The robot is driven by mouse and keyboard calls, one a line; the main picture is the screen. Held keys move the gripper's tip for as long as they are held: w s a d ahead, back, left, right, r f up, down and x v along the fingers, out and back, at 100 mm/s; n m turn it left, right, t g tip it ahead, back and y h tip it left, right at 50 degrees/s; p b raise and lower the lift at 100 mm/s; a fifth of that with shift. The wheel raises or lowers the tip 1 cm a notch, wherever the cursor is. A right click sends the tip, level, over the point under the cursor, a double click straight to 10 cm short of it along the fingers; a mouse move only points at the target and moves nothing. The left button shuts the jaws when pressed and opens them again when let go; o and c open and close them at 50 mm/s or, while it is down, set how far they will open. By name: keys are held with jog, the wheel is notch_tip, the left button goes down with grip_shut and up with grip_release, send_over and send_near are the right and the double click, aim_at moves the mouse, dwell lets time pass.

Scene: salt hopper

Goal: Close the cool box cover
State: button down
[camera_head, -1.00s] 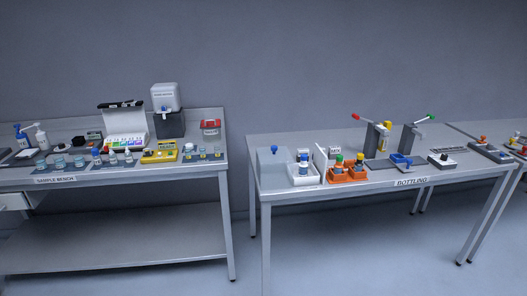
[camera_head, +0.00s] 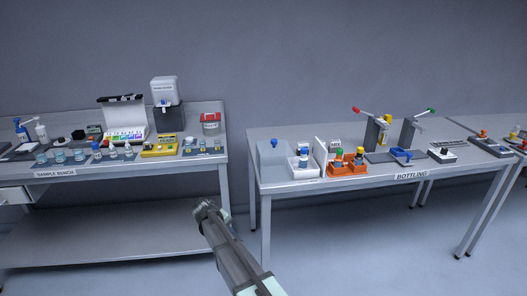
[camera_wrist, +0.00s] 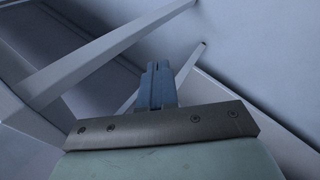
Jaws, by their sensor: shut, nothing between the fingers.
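A small open white box (camera_head: 306,173) near the left front of the bottling table looks like the cool box. A blue-capped bottle (camera_head: 303,156) stands in it. A white panel (camera_head: 321,158), apparently its cover, stands upright at the box's right side. My gripper (camera_head: 207,209) is low in front of the gap between the two tables, well apart from the box. In the wrist view its fingers (camera_wrist: 157,82) are together and empty. The box and its cover do not show in the wrist view.
Orange trays with bottles (camera_head: 346,164) stand right of the cover. A grey box (camera_head: 271,158) stands to the left. Levered stands (camera_head: 378,130) are farther right. The sample bench (camera_head: 110,177) is crowded at left. The gap between tables is clear.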

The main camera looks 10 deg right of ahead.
jog(key=w+a+r+n+t+h, duration=0.1)
jog(key=w+r+n+h, duration=0.1)
jog(key=w+r, duration=0.65)
jog(key=n+h, duration=0.8)
jog(key=h, duration=0.2)
send_near(264, 149)
jog(key=a+r, duration=0.2)
jog(key=a, duration=0.3)
jog(key=d+n, duration=0.1)
jog(key=d, duration=0.3)
jog(key=w+d+n, duration=0.1)
jog(key=d, duration=0.4)
jog(key=w+d+n, duration=0.1)
jog(key=d+n, duration=0.1)
jog(key=d, duration=0.3)
jog(key=shift+w+d+r, duration=0.2)
jog(key=shift+d+r, duration=0.05)
jog(key=d, duration=1.4)
jog(key=shift+d, duration=0.25)
